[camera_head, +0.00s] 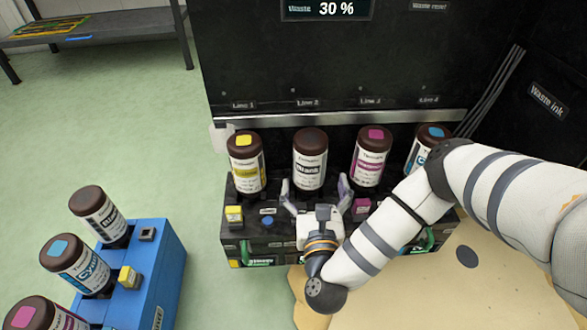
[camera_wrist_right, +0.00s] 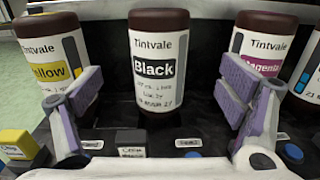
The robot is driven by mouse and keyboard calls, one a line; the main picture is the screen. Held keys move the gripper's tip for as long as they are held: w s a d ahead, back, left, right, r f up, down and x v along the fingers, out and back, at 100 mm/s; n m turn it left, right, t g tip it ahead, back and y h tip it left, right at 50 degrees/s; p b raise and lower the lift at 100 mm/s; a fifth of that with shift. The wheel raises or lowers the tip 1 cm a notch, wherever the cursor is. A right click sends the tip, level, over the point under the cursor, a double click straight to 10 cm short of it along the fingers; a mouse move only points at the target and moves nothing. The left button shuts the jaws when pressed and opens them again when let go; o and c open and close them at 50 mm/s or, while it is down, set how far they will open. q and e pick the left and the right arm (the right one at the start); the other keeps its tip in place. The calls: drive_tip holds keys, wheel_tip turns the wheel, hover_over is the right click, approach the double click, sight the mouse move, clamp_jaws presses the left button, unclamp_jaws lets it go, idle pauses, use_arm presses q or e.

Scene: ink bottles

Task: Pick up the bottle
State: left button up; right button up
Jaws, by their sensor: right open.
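A dark brown bottle with a white label reading "Black" (camera_head: 310,160) stands upright in the black rack, second from the left. In the right wrist view the black bottle (camera_wrist_right: 158,70) stands centred between and beyond the fingers. My right gripper (camera_head: 316,190) is open in front of it, with one finger to each side. Its two purple-padded fingers (camera_wrist_right: 162,98) also show in the right wrist view, with nothing held between them. I cannot tell whether the fingertips reach alongside the bottle. My left gripper is not in view.
The yellow bottle (camera_head: 245,165) and magenta bottle (camera_head: 371,158) flank the black one closely. A cyan bottle (camera_head: 424,145) is partly behind my right arm. A blue rack (camera_head: 160,275) with several bottles stands at lower left.

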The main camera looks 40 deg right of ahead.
sight(310, 153)
drive_tip(key=b+x, duration=0.3)
drive_tip(key=x, duration=0.7)
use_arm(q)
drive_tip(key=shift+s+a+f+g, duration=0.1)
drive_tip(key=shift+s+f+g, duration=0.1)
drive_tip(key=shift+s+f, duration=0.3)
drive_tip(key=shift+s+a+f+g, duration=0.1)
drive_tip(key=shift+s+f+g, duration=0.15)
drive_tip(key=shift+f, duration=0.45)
use_arm(e)
drive_tip(key=shift+w+r, duration=0.1)
drive_tip(key=shift+r, duration=0.05)
drive_tip(key=c, duration=1.7)
